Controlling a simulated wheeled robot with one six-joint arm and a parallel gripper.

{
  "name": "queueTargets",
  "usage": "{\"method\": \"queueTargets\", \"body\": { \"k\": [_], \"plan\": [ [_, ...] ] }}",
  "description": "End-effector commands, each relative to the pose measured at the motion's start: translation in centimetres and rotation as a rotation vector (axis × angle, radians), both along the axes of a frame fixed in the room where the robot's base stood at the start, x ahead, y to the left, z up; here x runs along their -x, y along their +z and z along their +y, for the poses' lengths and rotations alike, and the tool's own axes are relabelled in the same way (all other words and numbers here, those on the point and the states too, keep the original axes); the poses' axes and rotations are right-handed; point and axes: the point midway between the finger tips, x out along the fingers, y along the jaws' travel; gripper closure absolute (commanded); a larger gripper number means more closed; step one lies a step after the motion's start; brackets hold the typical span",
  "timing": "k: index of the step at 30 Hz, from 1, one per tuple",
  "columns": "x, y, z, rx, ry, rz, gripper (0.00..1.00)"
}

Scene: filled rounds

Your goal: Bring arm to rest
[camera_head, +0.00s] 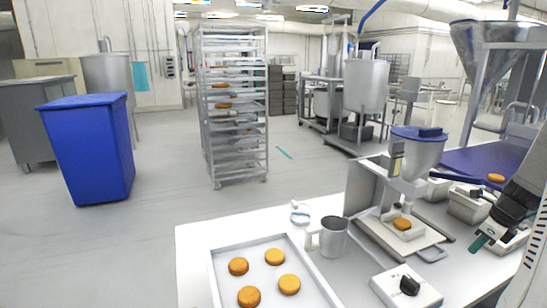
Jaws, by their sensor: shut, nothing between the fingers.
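My gripper (481,241) is at the right edge, low over the white table beside the filling machine. Its fingers are shut with nothing between them; teal shows at the tips. Part of my arm is cut off by the right edge. A filling machine (417,158) with a blue-lidded hopper stands left of my gripper, apart from it. An orange-brown round (402,224) sits under its nozzle. A metal tray (216,284) at the front holds several similar rounds (275,257).
A grey jug (334,238) and a white control box with a black knob (406,288) stand between tray and machine. Pale bins (468,204) and a blue belt (490,160) bearing one round lie near my arm. A rack (233,105) and blue bin (90,148) stand beyond on open floor.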

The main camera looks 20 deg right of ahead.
Motion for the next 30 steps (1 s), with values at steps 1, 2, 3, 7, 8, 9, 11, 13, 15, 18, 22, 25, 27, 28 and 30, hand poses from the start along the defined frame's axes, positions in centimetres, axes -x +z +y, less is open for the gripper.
{"method": "queueTargets", "body": {
  "k": [1, 2, 3, 7, 8, 9, 11, 13, 15, 18, 22, 25, 27, 28, 30],
  "plan": [
    [0.7, -0.6, 1.1, -0.009, 0.097, 0.015, 1.00],
    [1.2, -0.7, 1.8, -0.010, 0.165, 0.021, 1.00],
    [1.7, -0.4, 2.8, -0.007, 0.261, 0.026, 1.00],
    [2.0, 1.8, 7.9, 0.016, 0.637, 0.031, 1.00],
    [2.0, 2.5, 9.4, 0.024, 0.735, 0.030, 1.00],
    [2.0, 3.4, 11.4, 0.035, 0.866, 0.028, 1.00],
    [2.1, 4.9, 14.4, 0.053, 1.057, 0.024, 1.00],
    [2.3, 6.6, 18.0, 0.078, 1.282, 0.017, 1.00],
    [2.9, 8.2, 21.7, 0.104, 1.506, 0.011, 1.00],
    [4.1, 10.2, 26.6, 0.143, 1.807, 0.003, 1.00],
    [6.5, 12.1, 32.2, 0.200, 2.159, -0.003, 1.00],
    [8.5, 13.2, 35.7, 0.256, 2.391, -0.004, 1.00],
    [10.0, 13.8, 37.7, 0.303, 2.524, -0.003, 1.00],
    [10.5, 14.0, 38.5, 0.327, 2.569, -0.003, 1.00],
    [11.6, 14.5, 40.1, 0.386, 2.649, -0.003, 1.00]
  ]
}}
